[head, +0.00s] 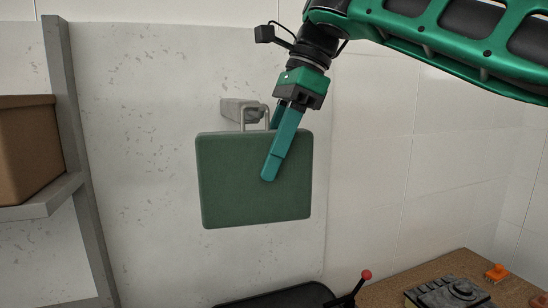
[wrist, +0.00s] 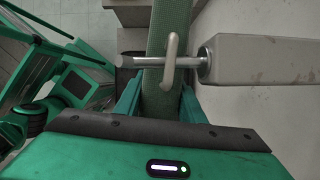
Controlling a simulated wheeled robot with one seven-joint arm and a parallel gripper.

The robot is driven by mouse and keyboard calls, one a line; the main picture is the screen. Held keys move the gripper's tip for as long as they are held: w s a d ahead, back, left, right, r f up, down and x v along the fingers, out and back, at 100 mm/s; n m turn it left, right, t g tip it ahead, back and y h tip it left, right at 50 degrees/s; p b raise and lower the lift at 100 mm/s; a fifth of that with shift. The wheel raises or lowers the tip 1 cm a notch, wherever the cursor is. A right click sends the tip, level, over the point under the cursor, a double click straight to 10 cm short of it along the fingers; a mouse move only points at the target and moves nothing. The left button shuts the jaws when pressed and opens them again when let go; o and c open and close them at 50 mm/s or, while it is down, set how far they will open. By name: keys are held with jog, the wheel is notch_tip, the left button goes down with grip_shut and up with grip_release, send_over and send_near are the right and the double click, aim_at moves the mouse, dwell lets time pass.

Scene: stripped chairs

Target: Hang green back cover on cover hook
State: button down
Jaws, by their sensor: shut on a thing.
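The green back cover (head: 240,185) hangs upright and nearly level against the pale wall panel in the head view. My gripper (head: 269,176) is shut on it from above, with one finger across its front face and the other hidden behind. In the wrist view the cover (wrist: 170,25) runs edge-on between my gripper's fingers (wrist: 160,105). A pale wire loop (wrist: 172,62) stands on its top edge. The cover hook is a grey block (wrist: 260,58) with a metal peg (wrist: 145,61). The peg crosses at the loop and appears to pass through it.
A grey shelf (head: 40,200) with a brown box (head: 28,150) stands at the left. Below are a dark seat-like pad (head: 275,297), a red-knobbed lever (head: 366,275) and a brown worktop (head: 400,285). The wall to the right of the cover is clear.

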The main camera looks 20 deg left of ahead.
dwell(0.4)
jog(key=c, duration=1.1)
grip_release()
